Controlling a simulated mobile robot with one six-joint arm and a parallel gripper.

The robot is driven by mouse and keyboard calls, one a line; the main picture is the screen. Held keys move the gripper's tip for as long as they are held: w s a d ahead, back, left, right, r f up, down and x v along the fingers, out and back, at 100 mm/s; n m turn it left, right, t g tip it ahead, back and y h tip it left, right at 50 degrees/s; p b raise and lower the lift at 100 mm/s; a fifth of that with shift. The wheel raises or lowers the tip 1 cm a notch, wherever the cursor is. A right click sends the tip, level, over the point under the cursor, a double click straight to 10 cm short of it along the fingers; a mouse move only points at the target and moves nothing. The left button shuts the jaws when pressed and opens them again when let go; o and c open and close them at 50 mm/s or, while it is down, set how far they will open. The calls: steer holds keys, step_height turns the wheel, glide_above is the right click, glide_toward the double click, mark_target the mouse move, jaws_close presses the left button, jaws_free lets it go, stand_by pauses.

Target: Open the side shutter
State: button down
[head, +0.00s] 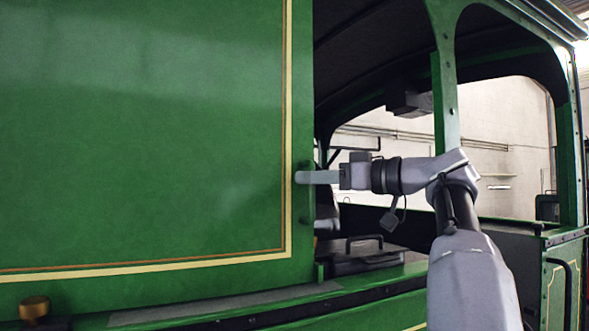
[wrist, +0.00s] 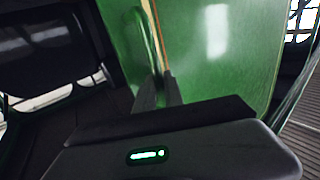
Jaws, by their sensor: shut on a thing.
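The side shutter (head: 150,140) is a large flat green panel with cream and orange lining, filling the left of the head view. Its right edge stands upright beside a cab opening. My gripper (head: 302,177) reaches in from the right, level, and its fingertips are at that edge. In the wrist view, the shutter (wrist: 215,50) fills the upper right, and a slim green upright handle (wrist: 150,40) runs down to my gripper's fingers (wrist: 160,90). The fingers are shut on this handle; their tips and the exact contact are partly hidden.
A green cab pillar (head: 445,90) stands behind my arm, right of the opening. Below run a dark ledge (head: 250,315) and a brass knob (head: 34,308) at lower left. Dark fittings (head: 365,258) sit inside the cab. A pale wall shows through the windows.

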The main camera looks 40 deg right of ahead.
steer(key=shift+s+d, duration=0.25)
steer(key=shift+d, duration=0.45)
steer(key=c, duration=1.7)
jaws_free()
steer(key=v, duration=1.7)
steer(key=shift+s+r, duration=0.1)
steer(key=shift+s, duration=0.1)
